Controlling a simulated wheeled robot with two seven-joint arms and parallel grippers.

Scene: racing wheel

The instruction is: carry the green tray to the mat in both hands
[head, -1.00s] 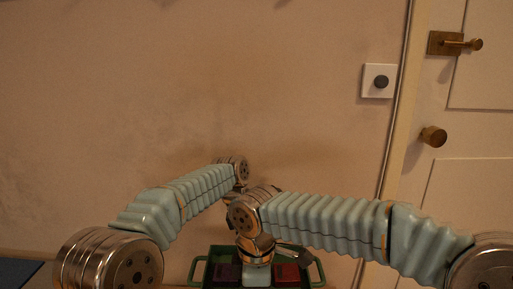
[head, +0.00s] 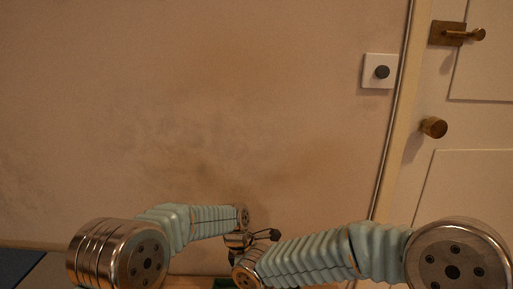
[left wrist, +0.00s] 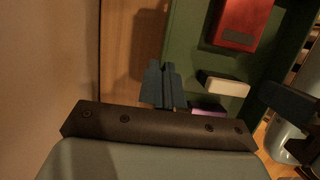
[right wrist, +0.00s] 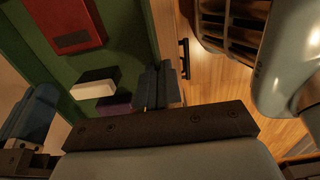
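The green tray (left wrist: 205,65) fills much of the left wrist view and also shows in the right wrist view (right wrist: 125,60). It holds a red block (left wrist: 242,20), a white block (left wrist: 227,86) and a purple block (right wrist: 112,104). My left gripper (left wrist: 162,85) is at one side, its fingers close together. My right gripper (right wrist: 158,86) is the same at the opposite side. Both look shut on the tray; the grasped parts are hidden by the fingers. In the head view only a sliver of tray (head: 224,283) shows. A dark blue patch, likely the mat (head: 15,264), lies at lower left.
A wall (head: 200,120) stands behind the table, with a switch (head: 380,71) and a door with a brass knob (head: 433,128) at right. Wooden surface (left wrist: 118,40) shows beside the tray, with a shadow on it. My forearms hide much of the table.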

